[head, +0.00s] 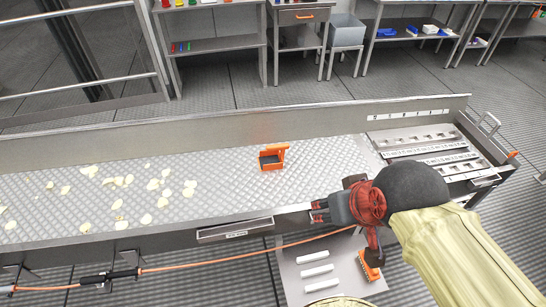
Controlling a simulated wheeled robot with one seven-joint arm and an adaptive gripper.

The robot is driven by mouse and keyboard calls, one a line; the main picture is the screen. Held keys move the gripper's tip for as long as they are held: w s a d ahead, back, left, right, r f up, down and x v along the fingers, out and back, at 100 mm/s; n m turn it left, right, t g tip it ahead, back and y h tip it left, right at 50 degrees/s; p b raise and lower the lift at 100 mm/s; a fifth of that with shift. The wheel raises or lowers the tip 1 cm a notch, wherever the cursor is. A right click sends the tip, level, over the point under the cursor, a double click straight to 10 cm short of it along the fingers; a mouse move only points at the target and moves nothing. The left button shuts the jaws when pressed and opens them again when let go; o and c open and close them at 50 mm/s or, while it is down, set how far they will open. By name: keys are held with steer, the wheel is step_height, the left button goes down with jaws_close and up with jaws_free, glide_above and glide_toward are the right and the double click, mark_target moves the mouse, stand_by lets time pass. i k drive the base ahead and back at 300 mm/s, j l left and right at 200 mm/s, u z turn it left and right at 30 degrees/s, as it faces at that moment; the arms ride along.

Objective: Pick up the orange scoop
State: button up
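The orange scoop (273,158) sits on the textured metal bed of the long conveyor-like trough (215,185), near its middle. It looks boxy, with an open frame and a dark inside. My gripper (319,211), red and dark grey, is at the trough's front edge, to the right of and nearer than the scoop, pointing left. It is clearly apart from the scoop. The view is too small to tell how far its fingers are spread, and I see nothing between them.
Pale chips (125,181) lie scattered on the trough's left half. A slotted metal section (420,140) is at its right end. A pale panel with white bars (315,270) and an orange brush-like item (370,265) are in front. An orange cable (245,257) runs along the front. Shelves stand behind.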

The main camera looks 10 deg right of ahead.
mark_target(270, 159)
steer(key=j+z, duration=0.4)
steer(key=j, duration=1.1)
steer(key=i+j+z, duration=0.1)
steer(key=j, duration=0.3)
steer(key=i+j+z, duration=0.1)
steer(key=i+j, duration=0.2)
steer(key=j, duration=0.1)
